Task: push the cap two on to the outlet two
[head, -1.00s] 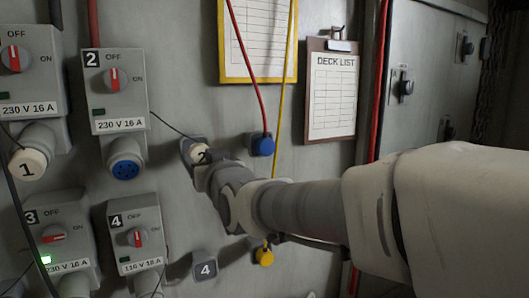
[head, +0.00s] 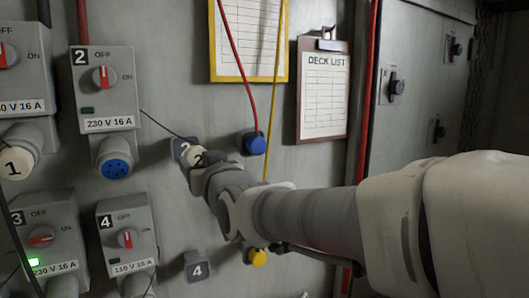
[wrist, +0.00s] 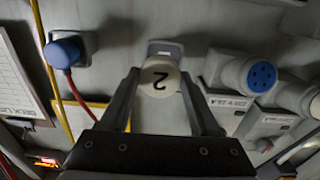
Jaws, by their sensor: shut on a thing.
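Cap two (head: 195,157) is a cream round cap marked 2, also seen in the wrist view (wrist: 159,80). My gripper (wrist: 160,76) is shut on it, a finger on each side. A grey holder (head: 184,147) marked 2 is just behind the cap on the wall, and the cap looks slightly off its face. Outlet two (head: 115,168) is a blue socket with dark holes under the box marked 2 (head: 104,88), left of the cap in the head view. It is open and uncovered. In the wrist view outlet two (wrist: 262,76) is to the right.
A thin black cord (head: 160,124) runs from box two to the holder. A blue plug (head: 255,143) with a red cable is right of it. Boxes three (head: 40,238) and four (head: 127,238) are below; cap one (head: 14,164) is at left.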

